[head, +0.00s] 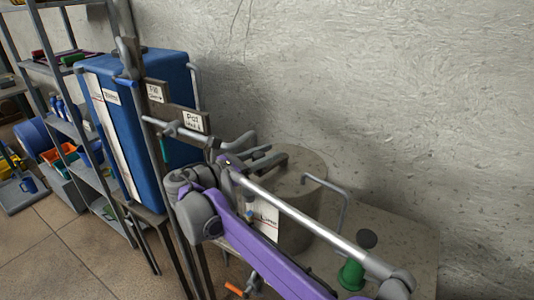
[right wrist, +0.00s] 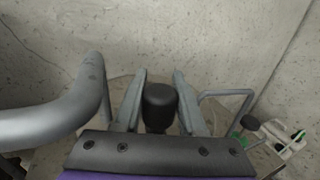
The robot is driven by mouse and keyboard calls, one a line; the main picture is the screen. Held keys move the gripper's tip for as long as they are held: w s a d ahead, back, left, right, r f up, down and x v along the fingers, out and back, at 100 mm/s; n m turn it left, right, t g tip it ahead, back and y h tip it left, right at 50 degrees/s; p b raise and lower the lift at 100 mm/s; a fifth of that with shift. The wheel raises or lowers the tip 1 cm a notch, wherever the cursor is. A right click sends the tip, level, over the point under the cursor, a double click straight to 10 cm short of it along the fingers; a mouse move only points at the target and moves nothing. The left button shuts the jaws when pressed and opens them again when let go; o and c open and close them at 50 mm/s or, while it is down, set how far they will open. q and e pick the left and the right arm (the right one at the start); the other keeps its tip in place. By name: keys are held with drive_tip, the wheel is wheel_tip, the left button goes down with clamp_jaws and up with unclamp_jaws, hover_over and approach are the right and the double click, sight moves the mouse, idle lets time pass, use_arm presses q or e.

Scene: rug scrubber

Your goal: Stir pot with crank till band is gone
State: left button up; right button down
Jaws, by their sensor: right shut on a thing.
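The grey pot (head: 310,180) stands on the bench by the wall, with a white card (head: 268,217) on its front. My right gripper (head: 262,158) is over the pot's top, reaching in from the front. In the right wrist view, my right gripper (right wrist: 160,102) has its two grey fingers on either side of a black crank knob (right wrist: 160,110), shut on it. The rest of the crank is hidden behind the gripper. No band can be made out. My left gripper is not in view.
A grey bent handle (head: 338,195) sticks up at the pot's right. A green item with a dark knob (head: 352,274) stands farther right. A blue tank (head: 160,100), signposts (head: 193,121) and a metal shelf (head: 90,165) are at the left. The wall is close behind.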

idle(0.3)
drive_tip(key=shift+c, duration=2.3)
unclamp_jaws()
drive_tip(key=b+v, duration=0.1)
drive_tip(key=v, duration=0.9)
drive_tip(key=shift+s+a, duration=0.2)
drive_tip(key=shift+a, duration=0.15)
